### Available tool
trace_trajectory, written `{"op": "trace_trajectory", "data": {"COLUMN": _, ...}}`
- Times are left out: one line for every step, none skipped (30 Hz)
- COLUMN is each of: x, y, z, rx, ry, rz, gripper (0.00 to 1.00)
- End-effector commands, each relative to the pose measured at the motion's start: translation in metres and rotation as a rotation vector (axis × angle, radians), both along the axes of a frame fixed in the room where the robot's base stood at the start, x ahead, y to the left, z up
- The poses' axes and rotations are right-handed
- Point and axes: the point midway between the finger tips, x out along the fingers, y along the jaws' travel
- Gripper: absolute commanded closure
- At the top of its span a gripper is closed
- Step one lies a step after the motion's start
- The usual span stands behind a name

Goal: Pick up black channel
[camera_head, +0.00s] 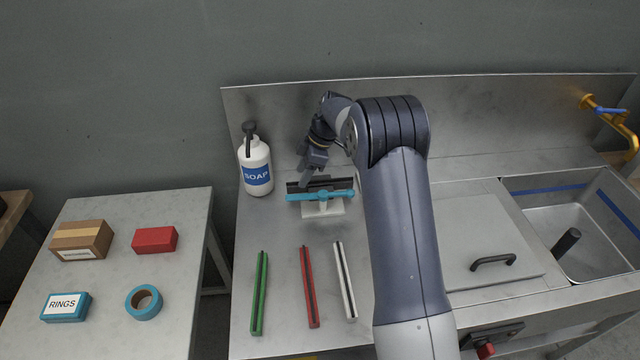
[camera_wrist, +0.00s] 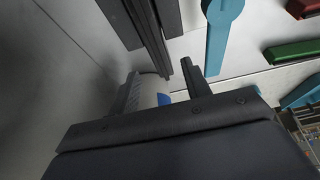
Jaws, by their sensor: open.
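The black channel (camera_head: 340,182) lies behind a light-blue bar (camera_head: 325,196) on a white stand (camera_head: 322,210), near the back of the steel counter. My gripper (camera_head: 308,178) is at the channel's left end, pointing down. In the wrist view my gripper (camera_wrist: 160,85) is open, with nothing held between its fingers. There the channel (camera_wrist: 150,30) runs down from the top edge, its near end close to the gap between the fingers. I cannot tell whether the fingers touch it. The blue part (camera_wrist: 222,35) lies to the right of the channel.
A soap bottle (camera_head: 256,168) stands left of my gripper. Green (camera_head: 259,293), red (camera_head: 308,287) and white (camera_head: 345,280) channels lie in front on the counter (camera_head: 283,325). A steel wall (camera_head: 280,108) rises close behind. A lid (camera_head: 490,230) and sink (camera_head: 575,215) are to the right.

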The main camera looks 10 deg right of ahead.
Motion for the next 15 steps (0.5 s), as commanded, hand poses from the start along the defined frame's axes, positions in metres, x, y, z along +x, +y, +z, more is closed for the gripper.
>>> {"op": "trace_trajectory", "data": {"x": -0.002, "y": 0.004, "z": -0.005, "rx": 0.0, "ry": 0.005, "rz": 0.001, "gripper": 0.55}}
{"op": "trace_trajectory", "data": {"x": -0.003, "y": 0.005, "z": -0.009, "rx": 0.0, "ry": 0.006, "rz": 0.001, "gripper": 0.55}}
{"op": "trace_trajectory", "data": {"x": -0.004, "y": 0.008, "z": -0.015, "rx": 0.0, "ry": 0.007, "rz": 0.002, "gripper": 0.55}}
{"op": "trace_trajectory", "data": {"x": -0.004, "y": 0.01, "z": -0.019, "rx": -0.001, "ry": 0.005, "rz": 0.001, "gripper": 0.55}}
{"op": "trace_trajectory", "data": {"x": -0.003, "y": 0.011, "z": -0.024, "rx": -0.001, "ry": 0.005, "rz": 0.001, "gripper": 0.55}}
{"op": "trace_trajectory", "data": {"x": -0.003, "y": 0.013, "z": -0.029, "rx": -0.001, "ry": 0.005, "rz": 0.001, "gripper": 0.55}}
{"op": "trace_trajectory", "data": {"x": -0.003, "y": 0.014, "z": -0.032, "rx": -0.001, "ry": 0.003, "rz": 0.001, "gripper": 0.55}}
{"op": "trace_trajectory", "data": {"x": -0.003, "y": 0.015, "z": -0.034, "rx": -0.001, "ry": 0.002, "rz": 0.001, "gripper": 0.55}}
{"op": "trace_trajectory", "data": {"x": -0.003, "y": 0.016, "z": -0.037, "rx": -0.001, "ry": 0.002, "rz": 0.001, "gripper": 0.55}}
{"op": "trace_trajectory", "data": {"x": -0.003, "y": 0.016, "z": -0.038, "rx": -0.001, "ry": 0.002, "rz": 0.001, "gripper": 0.55}}
{"op": "trace_trajectory", "data": {"x": -0.003, "y": 0.016, "z": -0.039, "rx": -0.001, "ry": 0.002, "rz": 0.001, "gripper": 0.55}}
{"op": "trace_trajectory", "data": {"x": -0.003, "y": 0.016, "z": -0.039, "rx": -0.001, "ry": 0.001, "rz": 0.0, "gripper": 0.55}}
{"op": "trace_trajectory", "data": {"x": -0.003, "y": 0.016, "z": -0.039, "rx": -0.001, "ry": 0.001, "rz": 0.0, "gripper": 0.55}}
{"op": "trace_trajectory", "data": {"x": -0.003, "y": 0.016, "z": -0.039, "rx": -0.001, "ry": 0.001, "rz": 0.0, "gripper": 0.55}}
{"op": "trace_trajectory", "data": {"x": -0.003, "y": 0.016, "z": -0.039, "rx": -0.001, "ry": 0.001, "rz": 0.0, "gripper": 0.55}}
